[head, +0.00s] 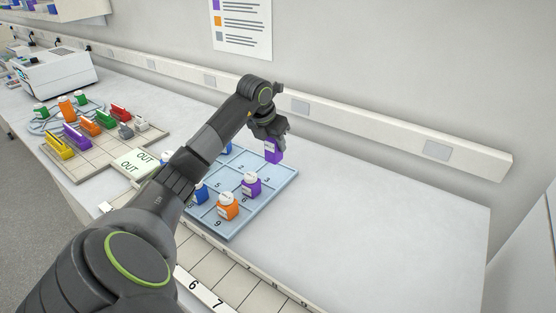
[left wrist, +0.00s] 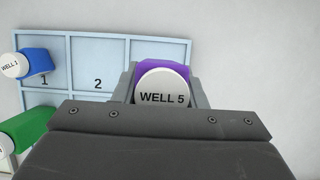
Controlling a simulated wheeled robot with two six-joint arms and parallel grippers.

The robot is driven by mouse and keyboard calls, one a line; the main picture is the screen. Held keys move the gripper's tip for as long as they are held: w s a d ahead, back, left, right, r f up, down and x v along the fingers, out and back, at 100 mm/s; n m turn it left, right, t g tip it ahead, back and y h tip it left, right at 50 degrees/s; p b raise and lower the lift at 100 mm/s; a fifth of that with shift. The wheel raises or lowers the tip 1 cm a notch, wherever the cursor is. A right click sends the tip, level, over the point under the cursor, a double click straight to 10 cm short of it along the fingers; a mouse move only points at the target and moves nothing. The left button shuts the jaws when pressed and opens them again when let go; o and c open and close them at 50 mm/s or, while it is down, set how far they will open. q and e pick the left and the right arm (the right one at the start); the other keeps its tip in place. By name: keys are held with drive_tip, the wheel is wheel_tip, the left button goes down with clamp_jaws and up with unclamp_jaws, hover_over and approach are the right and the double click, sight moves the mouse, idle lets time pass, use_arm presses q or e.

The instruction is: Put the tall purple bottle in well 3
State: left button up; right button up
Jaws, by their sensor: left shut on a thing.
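My left gripper (head: 270,132) is shut on a purple bottle (head: 273,151), held upright at the far right corner of the blue tray (head: 262,204), by well 3. In the left wrist view the purple bottle (left wrist: 168,68) is between the fingers of the gripper (left wrist: 165,85); its white cap reads "WELL 5". It covers the place to the right of well 2, so the inside of well 3 is mostly hidden there. I cannot tell whether its base touches the tray. My right gripper is out of view.
Another purple bottle (head: 251,186) and an orange bottle (head: 228,207) stand in the tray's right column. Blue bottles (head: 199,192) (left wrist: 37,62) and a green bottle (left wrist: 24,128) stand further left. The bench right of the tray is clear; a wall runs behind.

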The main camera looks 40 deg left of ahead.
sight(273, 155)
use_arm(q)
drive_tip(key=shift+a+f, duration=0.25)
drive_tip(key=shift+f, duration=0.25)
drive_tip(key=shift+a+f, duration=0.2)
drive_tip(key=shift+f, duration=0.25)
drive_tip(key=shift+d+f, duration=0.2)
drive_tip(key=shift+f, duration=0.15)
drive_tip(key=shift+d+f+p, duration=0.15)
drive_tip(key=shift+f+p, duration=0.15)
drive_tip(key=shift+f, duration=0.2)
drive_tip(key=shift+d+f+p, duration=0.15)
drive_tip(key=shift+f+p, duration=0.1)
drive_tip(key=shift+f, duration=0.25)
drive_tip(key=shift+a+f, duration=0.2)
drive_tip(key=shift+f, duration=0.15)
drive_tip(key=shift+f+b, duration=0.25)
drive_tip(key=shift+b, duration=0.05)
drive_tip(key=o, duration=0.7)
drive_tip(key=shift+d+r, duration=0.1)
drive_tip(key=o, duration=0.3)
drive_tip(key=shift+r, duration=0.35)
drive_tip(key=b+v, duration=0.1)
drive_tip(key=v, duration=1)
drive_tip(key=shift+s+r+b, duration=0.25)
drive_tip(key=shift+b, duration=0.05)
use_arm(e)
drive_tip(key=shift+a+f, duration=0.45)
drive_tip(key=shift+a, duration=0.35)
